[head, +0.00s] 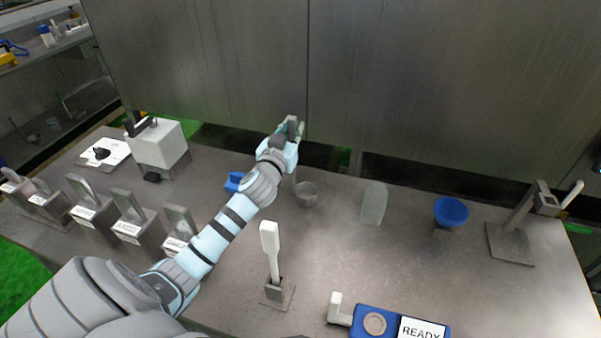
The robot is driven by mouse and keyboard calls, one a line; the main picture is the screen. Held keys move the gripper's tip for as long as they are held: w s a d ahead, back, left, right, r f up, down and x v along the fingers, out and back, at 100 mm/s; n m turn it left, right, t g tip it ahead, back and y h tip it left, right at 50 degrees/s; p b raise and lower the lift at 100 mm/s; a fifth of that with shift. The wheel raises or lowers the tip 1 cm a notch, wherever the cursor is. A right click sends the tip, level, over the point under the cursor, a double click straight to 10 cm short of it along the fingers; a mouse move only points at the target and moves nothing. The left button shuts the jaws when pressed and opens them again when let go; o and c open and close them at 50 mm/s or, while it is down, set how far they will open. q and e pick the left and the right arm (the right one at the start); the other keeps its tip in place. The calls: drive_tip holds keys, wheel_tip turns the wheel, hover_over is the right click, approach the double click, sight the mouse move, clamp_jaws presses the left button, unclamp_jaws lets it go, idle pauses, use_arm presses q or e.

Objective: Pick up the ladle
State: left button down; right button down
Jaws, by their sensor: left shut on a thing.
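The ladle (306,194) has a grey metal bowl, seen just above the middle of the bench in the head view. A thin upright part rises at the bowl's left side towards my left gripper (291,127). My left gripper is at the far end of my arm, above the bowl and in front of the metal wall, shut on the ladle. My wrist hides most of the handle and the grip itself. Whether the bowl touches the bench is not clear. My right gripper does not show.
A white paddle (270,240) stands upright in a holder in front. A translucent plate (374,203), blue bowl (451,211) and metal stand (511,243) are to the right. A blue READY device (375,322) is near the front edge. Several labelled blocks (130,229) line the left.

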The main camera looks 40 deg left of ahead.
use_arm(q)
drive_tip(key=shift+r, duration=0.1)
wheel_tip(320, 180, up, 20)
drive_tip(key=p, duration=0.2)
drive_tip(key=shift+p, duration=0.4)
